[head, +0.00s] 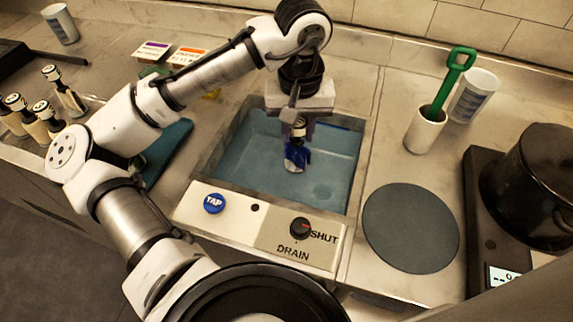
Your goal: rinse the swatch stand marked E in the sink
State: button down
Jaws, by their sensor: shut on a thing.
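My gripper (299,127) points down over the sink (230,165) and is shut on a small stand (297,157) with a pale, dark-banded top and a blue lower part. The stand hangs upright within the sink's outline, and no letter on it can be read. I cannot tell whether its lower end touches the bottom. The sink inside looks blue, and I cannot tell for sure whether it holds water. On its front panel are a blue TAP button (213,203) and a black DRAIN knob (300,228) beside the word SHUT.
Several similar pale stands (47,113) with dark bands are at the left. A white cup (425,132) with a green-handled tool (454,75) and another cup (475,95) stand right. A grey round mat (410,228) is clear. A black pot (530,187) is far right.

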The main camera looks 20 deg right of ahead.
jog(key=shift+r+p, duration=2.75)
jog(key=shift+r, duration=0.5)
